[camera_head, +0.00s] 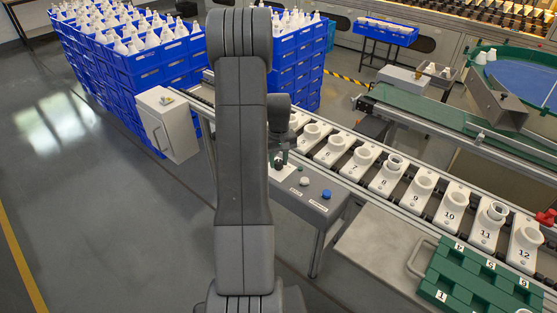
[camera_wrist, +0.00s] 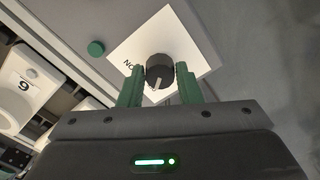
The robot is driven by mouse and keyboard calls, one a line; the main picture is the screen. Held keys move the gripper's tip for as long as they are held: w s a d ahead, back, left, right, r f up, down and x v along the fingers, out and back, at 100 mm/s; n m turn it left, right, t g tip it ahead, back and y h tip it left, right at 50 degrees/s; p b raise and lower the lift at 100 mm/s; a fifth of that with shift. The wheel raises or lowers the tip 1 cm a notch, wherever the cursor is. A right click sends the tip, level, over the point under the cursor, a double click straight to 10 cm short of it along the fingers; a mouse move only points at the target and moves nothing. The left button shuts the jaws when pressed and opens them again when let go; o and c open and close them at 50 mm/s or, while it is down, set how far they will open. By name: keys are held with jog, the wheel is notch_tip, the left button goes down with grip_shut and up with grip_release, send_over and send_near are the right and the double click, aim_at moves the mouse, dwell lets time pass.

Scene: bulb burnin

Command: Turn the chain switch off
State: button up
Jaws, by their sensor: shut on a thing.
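The chain switch is a dark round knob (camera_wrist: 160,68) on a white label (camera_wrist: 148,42) in the wrist view. The letters ON are printed on the label, left of the knob. A light pointer line on the knob points toward the bottom of the picture, at my gripper. My gripper (camera_wrist: 160,82) has its two green fingers on either side of the knob and is shut on it. In the head view, my gripper (camera_head: 279,160) is at the left end of the grey control panel (camera_head: 312,204); the knob is mostly hidden there.
A green button (camera_wrist: 96,48) is beside the label. A white button (camera_head: 304,181) and a blue button (camera_head: 326,194) are on the panel. Behind runs a conveyor with numbered white holders (camera_head: 387,176). A grey box (camera_head: 168,122) stands left; open floor lies further left.

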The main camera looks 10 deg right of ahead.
aim_at(278, 162)
jog(key=o, duration=1)
jog(key=shift+c, duration=0.2)
notch_tip(278, 162, up, 14)
jog(key=shift+b, duration=0.35)
jog(key=shift+f, duration=0.1)
notch_tip(278, 162, down, 14)
jog(key=shift+r+p, duration=0.1)
jog(key=shift+p, duration=0.25)
